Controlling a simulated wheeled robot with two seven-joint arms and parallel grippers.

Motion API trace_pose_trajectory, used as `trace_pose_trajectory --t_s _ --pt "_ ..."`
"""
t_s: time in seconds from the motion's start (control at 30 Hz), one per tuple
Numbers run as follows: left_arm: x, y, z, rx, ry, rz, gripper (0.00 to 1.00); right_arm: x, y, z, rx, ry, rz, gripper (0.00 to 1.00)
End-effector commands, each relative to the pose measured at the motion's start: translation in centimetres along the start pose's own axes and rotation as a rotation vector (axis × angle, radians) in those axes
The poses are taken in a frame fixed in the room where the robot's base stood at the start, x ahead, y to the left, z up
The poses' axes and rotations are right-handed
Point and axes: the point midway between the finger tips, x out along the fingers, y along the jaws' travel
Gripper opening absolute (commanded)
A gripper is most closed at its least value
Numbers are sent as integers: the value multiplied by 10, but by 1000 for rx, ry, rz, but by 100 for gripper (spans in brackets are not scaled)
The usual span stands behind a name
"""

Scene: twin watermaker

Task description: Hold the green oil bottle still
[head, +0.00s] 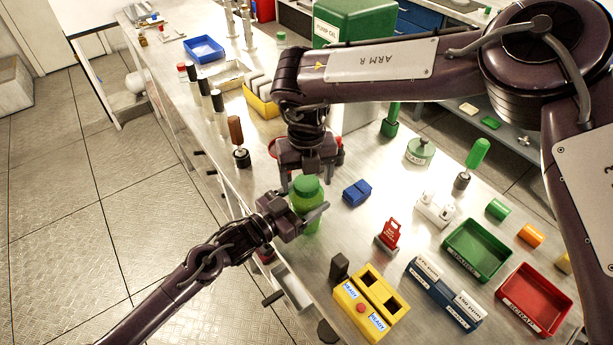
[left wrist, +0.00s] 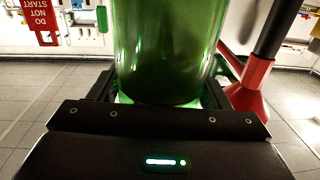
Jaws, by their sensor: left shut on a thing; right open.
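The green oil bottle (head: 307,192) stands upright at the near edge of the metal bench, with a darker green cap on top. My left gripper (head: 306,216) reaches in from the left and is shut around the bottle's body. In the left wrist view the bottle (left wrist: 165,50) fills the space between the fingers of my left gripper (left wrist: 160,92); its top is out of that view. My right gripper (head: 307,181) points down just above and behind the bottle cap, open. Whether its fingers touch the cap cannot be told.
A yellow box (head: 370,302), green tray (head: 478,250) and red tray (head: 533,299) fill the right front. A brown-handled tool (head: 237,140) stands left.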

Motion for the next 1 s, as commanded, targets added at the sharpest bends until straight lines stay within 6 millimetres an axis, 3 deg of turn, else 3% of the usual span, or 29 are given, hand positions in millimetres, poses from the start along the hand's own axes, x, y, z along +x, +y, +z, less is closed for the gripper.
trace_pose_trajectory --t_s 0.27,0.7,1.0 --pt "0 0 0 1 -1 0 7 -17 0 1 0 -2 0 74" --pt "0 0 0 1 -1 0 7 -103 0 1 1 -2 -1 74" --pt "0 0 0 1 -1 0 7 -120 0 0 0 0 0 74"
